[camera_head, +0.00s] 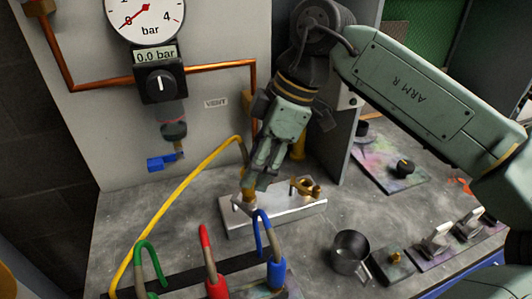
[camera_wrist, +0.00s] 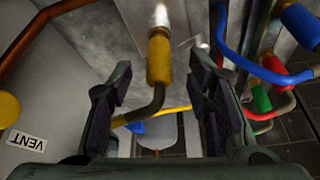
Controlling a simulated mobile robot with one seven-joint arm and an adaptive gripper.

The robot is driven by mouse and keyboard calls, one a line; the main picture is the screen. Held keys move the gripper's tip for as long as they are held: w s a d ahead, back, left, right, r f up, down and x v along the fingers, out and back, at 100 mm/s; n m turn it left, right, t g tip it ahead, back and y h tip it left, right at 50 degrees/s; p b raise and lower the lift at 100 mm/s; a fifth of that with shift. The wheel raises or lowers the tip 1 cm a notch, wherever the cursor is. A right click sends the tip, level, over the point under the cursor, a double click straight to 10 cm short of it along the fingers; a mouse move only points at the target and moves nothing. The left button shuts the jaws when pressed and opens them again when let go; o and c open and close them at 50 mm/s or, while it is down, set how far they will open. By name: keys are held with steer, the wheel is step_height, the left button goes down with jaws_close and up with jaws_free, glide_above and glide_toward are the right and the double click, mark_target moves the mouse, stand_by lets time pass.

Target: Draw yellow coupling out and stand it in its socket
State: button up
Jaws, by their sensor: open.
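The yellow coupling (camera_wrist: 160,60) stands on a pale metal block (camera_head: 278,216), with a dark bent stem leading to a yellow hose (camera_head: 178,200). In the head view, my gripper (camera_head: 257,182) hangs over the left part of the block and hides much of the coupling. In the wrist view, my gripper (camera_wrist: 160,105) is open, with one finger on each side of the coupling's line and visible gaps to it. The coupling's lower end meets a bright metal fitting. I cannot make out an empty socket clearly.
Green (camera_head: 146,292), red (camera_head: 215,288) and blue (camera_head: 275,272) couplings with bent hoses stand along a dark strip in front. A brass valve (camera_head: 305,187) sits on the block's right. A metal cup (camera_head: 350,252) stands to the right. The gauge panel rises behind.

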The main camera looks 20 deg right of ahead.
steer(key=b+x, duration=0.2)
steer(key=x, duration=0.2)
steer(key=shift+w+a+f, duration=0.1)
steer(key=shift+f, duration=0.05)
jaws_close()
stand_by(1.0)
steer(key=shift+r+p, duration=0.45)
steer(key=shift+r, duration=0.2)
steer(key=shift+r+p, duration=1.65)
steer(key=shift+r, duration=0.85)
steer(key=shift+f+p, duration=0.1)
steer(key=shift+p, duration=0.2)
